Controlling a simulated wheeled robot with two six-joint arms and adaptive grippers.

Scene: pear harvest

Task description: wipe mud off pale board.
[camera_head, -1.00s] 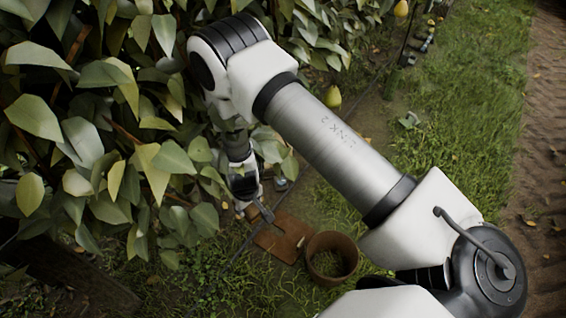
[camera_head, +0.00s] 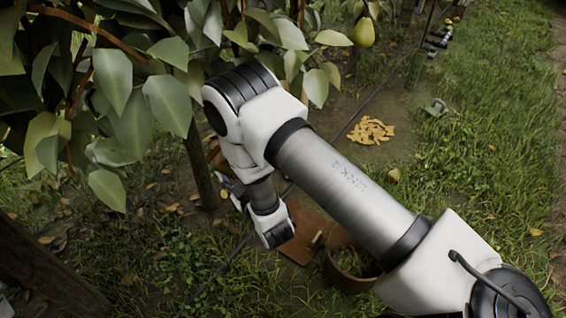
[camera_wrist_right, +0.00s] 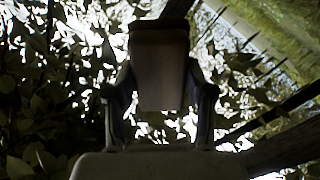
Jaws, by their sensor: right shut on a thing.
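My right gripper (camera_wrist_right: 165,100) is shut on a block-like thing (camera_wrist_right: 160,78) with a dark top end and a paler brownish body, backlit in the right wrist view. In the head view the gripper (camera_head: 231,190) is partly hidden below my forearm, near a thin trunk, and what it holds cannot be made out there. A flat reddish-brown board (camera_head: 300,243) lies on the ground, partly behind my wrist. I cannot tell whether it is the pale board, and no mud is clear on it. My left gripper is not in view.
A round brown pot (camera_head: 347,277) stands beside the board, partly behind my arm. Leafy branches (camera_head: 130,90) hang at the upper left; a pear (camera_head: 364,32) hangs at the top. A yellow leaf pile (camera_head: 371,131) lies on bare soil. Grass at right is open.

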